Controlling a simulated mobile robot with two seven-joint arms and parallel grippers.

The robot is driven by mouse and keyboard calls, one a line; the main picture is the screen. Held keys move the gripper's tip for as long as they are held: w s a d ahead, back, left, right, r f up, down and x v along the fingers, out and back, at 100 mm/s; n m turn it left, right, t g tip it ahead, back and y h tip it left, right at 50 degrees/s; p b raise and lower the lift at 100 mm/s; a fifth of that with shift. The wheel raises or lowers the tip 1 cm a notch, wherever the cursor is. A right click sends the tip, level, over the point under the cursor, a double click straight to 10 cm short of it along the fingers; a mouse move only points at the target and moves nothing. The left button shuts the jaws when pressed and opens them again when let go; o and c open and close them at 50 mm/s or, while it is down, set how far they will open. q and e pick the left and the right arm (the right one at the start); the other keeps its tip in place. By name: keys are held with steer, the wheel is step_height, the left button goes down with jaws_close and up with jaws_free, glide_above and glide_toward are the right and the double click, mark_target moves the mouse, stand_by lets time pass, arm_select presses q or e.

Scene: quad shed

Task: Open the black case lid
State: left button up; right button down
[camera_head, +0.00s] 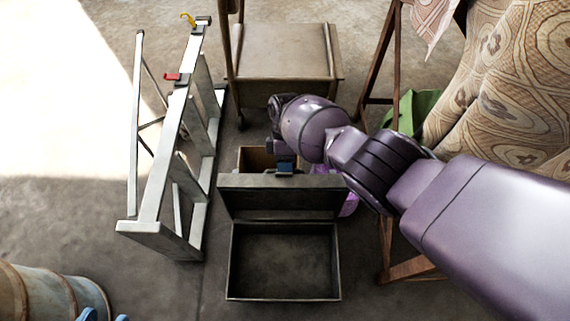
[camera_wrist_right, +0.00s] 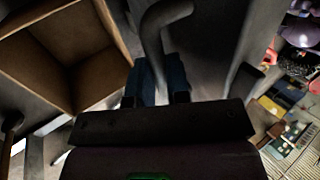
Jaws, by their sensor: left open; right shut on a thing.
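The black case (camera_head: 283,262) sits on the floor with its lid (camera_head: 240,197) raised, standing roughly upright at the back edge. Its empty inside shows. My right gripper (camera_head: 285,166) is at the lid's top edge, at the middle, with its blue fingers shut on the lid. In the right wrist view the blue fingers (camera_wrist_right: 162,80) are beside a dark curved handle (camera_wrist_right: 158,30); the exact grip is in shadow. Only the blue fingertips of my left gripper (camera_head: 105,316) show at the bottom left edge, apart and empty, away from the case.
A metal stepladder (camera_head: 165,140) stands left of the case. An open cardboard box (camera_head: 255,157) is right behind the lid. A wooden stand (camera_head: 410,268) is at the right, a barrel (camera_head: 45,293) at bottom left.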

steer(key=shift+s+f, duration=0.35)
steer(key=shift+f, duration=0.1)
steer(key=c, duration=1.1)
jaws_free()
steer(key=shift+w, duration=0.1)
steer(key=shift+w+r, duration=0.1)
steer(key=shift+r, duration=0.1)
steer(key=v, duration=1)
steer(key=shift+w+r, duration=0.3)
